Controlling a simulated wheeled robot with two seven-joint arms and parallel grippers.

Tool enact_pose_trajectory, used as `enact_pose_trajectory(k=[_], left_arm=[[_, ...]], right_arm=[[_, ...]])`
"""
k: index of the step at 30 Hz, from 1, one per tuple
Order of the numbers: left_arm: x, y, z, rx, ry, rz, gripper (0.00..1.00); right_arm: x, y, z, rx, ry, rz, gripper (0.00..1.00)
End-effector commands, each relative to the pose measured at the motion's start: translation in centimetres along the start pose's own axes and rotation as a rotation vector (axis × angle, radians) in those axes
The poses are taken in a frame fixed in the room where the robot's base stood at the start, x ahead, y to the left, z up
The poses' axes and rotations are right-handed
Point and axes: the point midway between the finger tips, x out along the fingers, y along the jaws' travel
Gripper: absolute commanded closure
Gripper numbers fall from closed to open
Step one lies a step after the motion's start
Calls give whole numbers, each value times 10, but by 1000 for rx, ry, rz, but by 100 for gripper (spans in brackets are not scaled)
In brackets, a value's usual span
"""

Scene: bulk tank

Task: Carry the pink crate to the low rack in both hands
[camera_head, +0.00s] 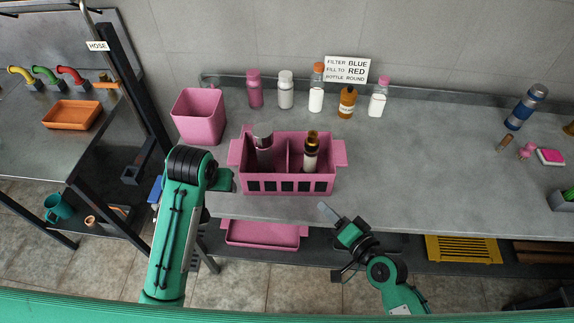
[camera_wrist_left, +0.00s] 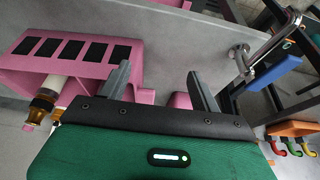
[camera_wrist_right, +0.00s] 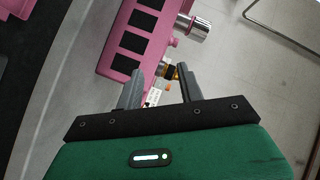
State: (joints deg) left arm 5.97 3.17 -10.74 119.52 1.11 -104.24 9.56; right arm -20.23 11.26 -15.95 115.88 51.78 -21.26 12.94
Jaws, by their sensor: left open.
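The pink crate (camera_head: 262,185) stands upright on the grey bench, with a handle tab at each end. It holds a silver-capped bottle (camera_head: 264,148) and a dark-topped bottle (camera_head: 311,155) in separate compartments. My left gripper (camera_head: 232,180) is beside the crate's left end, partly hidden by its own arm. In the left wrist view its fingers (camera_wrist_left: 160,85) are apart, with the crate (camera_wrist_left: 75,55) on the left. My right gripper (camera_head: 328,210) is open and empty, in front of the crate's right end and apart from it. Its fingers (camera_wrist_right: 160,88) show a gap.
A pink bin (camera_head: 198,118) stands left of the crate. Several bottles (camera_head: 316,98) line the back by a sign (camera_head: 346,69). Under the bench, a low shelf (camera_head: 400,262) has a pink tray (camera_head: 262,246) and a yellow grate (camera_head: 463,249).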

Motion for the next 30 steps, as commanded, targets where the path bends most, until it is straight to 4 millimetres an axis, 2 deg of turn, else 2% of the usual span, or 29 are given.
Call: enact_pose_trajectory(k=[1, 6, 9, 12, 16, 25, 30], left_arm=[[-7, 3, -24, -7, 12, -1, 35], [-27, 10, -81, -31, 23, -12, 35], [-38, 13, -104, -43, 27, -17, 35], [-45, 15, -120, -50, 30, -20, 35], [-49, 16, -127, -54, 29, -23, 35], [-49, 16, -127, -54, 29, -23, 35], [-38, 16, -127, -54, 28, -23, 35]], right_arm=[[7, 3, -10, 73, 60, -26, 62], [19, 26, -45, 321, 272, -77, 62], [21, 43, -60, 429, 373, -81, 62], [21, 56, -70, 498, 442, -79, 62], [20, 64, -75, 537, 482, -75, 62], [20, 64, -75, 539, 485, -75, 62], [30, 64, -81, 537, 486, -77, 62]])
